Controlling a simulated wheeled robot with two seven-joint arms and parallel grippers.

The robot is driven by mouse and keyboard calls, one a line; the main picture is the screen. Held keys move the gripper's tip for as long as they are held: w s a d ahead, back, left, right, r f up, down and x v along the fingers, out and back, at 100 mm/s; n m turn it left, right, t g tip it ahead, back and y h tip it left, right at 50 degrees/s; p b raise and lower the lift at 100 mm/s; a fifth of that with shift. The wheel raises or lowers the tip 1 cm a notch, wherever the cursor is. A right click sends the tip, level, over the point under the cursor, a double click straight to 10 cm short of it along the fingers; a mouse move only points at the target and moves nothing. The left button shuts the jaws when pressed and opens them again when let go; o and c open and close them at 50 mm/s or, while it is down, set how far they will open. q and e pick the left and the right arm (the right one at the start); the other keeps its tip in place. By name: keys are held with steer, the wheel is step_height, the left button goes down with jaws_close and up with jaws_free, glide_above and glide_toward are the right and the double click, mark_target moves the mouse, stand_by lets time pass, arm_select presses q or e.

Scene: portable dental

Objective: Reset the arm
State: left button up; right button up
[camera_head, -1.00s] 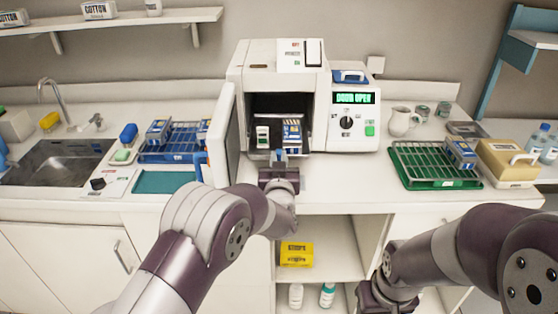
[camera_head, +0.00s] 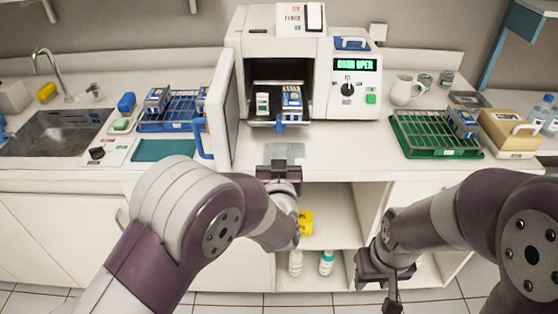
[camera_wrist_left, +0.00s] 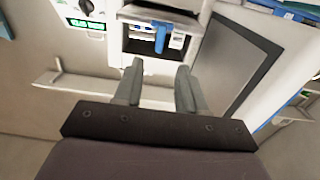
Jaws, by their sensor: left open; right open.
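My left gripper (camera_head: 284,160) is open and empty over the front edge of the counter, below the sterilizer (camera_head: 284,48). Its two grey fingers stand apart in the left wrist view (camera_wrist_left: 157,88). The sterilizer door (camera_head: 223,110) is swung open to the left. Inside the chamber a tray with a blue handle (camera_head: 280,125) holds a blue-and-white pack (camera_head: 291,99) and a small white-and-green item (camera_head: 262,103). The blue handle also shows in the left wrist view (camera_wrist_left: 160,38), apart from the fingers. My right gripper (camera_head: 390,296) hangs low at the right, its fingertips partly cut off.
A blue rack (camera_head: 180,111) stands left of the door, near the sink (camera_head: 56,132). A green rack (camera_head: 433,135) with a blue pack stands at the right, beside a tan box (camera_head: 509,133). Shelves below hold a yellow box (camera_head: 306,222) and bottles. The counter between sterilizer and green rack is clear.

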arm_select(q)
steer(key=shift+s, duration=1.05)
steer(key=s+f+m+g+h+p, duration=0.2)
steer(key=s+f+m+g+h, duration=0.1)
steer(key=s+f+g, duration=0.65)
steer(key=s+a+r+n+g+y+p, duration=0.1)
steer(key=s+a+r+g+p, duration=0.2)
steer(key=s+a, duration=0.3)
steer(key=s+a+r+n+g+y+p, duration=0.1)
steer(key=s+a+r+g+y+p, duration=0.1)
steer(key=s+a+r+g+p, duration=0.2)
steer(key=s+a+r, duration=0.1)
steer(key=s+a, duration=0.2)
steer(key=a, duration=0.5)
steer(key=shift+a+r+n+p, duration=0.2)
steer(key=shift+r+n+p, duration=0.2)
